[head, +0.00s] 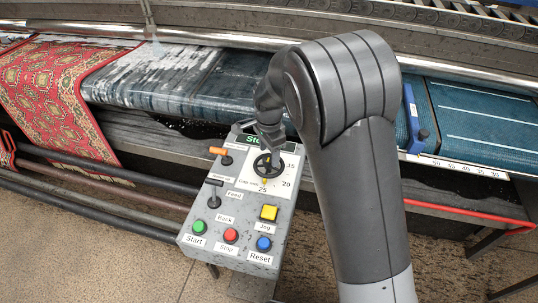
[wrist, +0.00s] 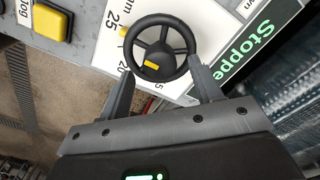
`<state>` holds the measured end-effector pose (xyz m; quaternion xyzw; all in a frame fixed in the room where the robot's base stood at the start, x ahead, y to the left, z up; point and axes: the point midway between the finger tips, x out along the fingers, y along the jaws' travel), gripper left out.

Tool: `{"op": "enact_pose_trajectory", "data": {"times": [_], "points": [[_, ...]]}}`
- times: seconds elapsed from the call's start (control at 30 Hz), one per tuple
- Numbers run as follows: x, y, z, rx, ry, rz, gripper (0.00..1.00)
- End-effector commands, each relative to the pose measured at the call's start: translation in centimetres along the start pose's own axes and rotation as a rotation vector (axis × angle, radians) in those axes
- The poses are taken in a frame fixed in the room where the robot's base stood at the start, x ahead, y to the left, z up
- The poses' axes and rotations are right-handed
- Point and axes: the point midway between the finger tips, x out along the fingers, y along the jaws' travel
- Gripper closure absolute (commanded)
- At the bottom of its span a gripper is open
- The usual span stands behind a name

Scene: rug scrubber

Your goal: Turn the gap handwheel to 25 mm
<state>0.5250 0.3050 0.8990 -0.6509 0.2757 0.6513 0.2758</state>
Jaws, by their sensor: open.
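The black gap handwheel (head: 269,165) sits on a white dial face near the top of the grey control panel. In the wrist view the handwheel (wrist: 185,38) shows spokes and a yellow patch near its hub. A second yellow mark (wrist: 123,32) is at its rim, beside the printed 25 (wrist: 113,20). The head view also shows yellow by the 25 (head: 263,190). My gripper (wrist: 163,68) is open, its fingers either side of the near part of the wheel. I cannot tell if they touch it. My arm partly hides the dial in the head view.
The panel has a yellow Jog button (head: 269,212), green Start (head: 199,227), red Stop (head: 231,236) and blue Reset (head: 264,244) buttons, and two small selectors at left. A green display (wrist: 262,42) is close beside the right finger. A red rug (head: 62,90) lies on the machine behind.

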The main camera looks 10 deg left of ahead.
Motion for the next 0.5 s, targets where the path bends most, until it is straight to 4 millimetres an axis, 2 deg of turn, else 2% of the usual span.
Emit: {"op": "enact_pose_trajectory", "data": {"times": [0.1,0.3,0.5], "points": [[-2.7,-0.1,0.0,0.000,0.001,-0.005,0.41],[-6.5,0.0,0.0,-0.001,0.001,-0.004,0.41],[-8.4,0.0,0.0,0.000,0.001,-0.002,0.41]]}}
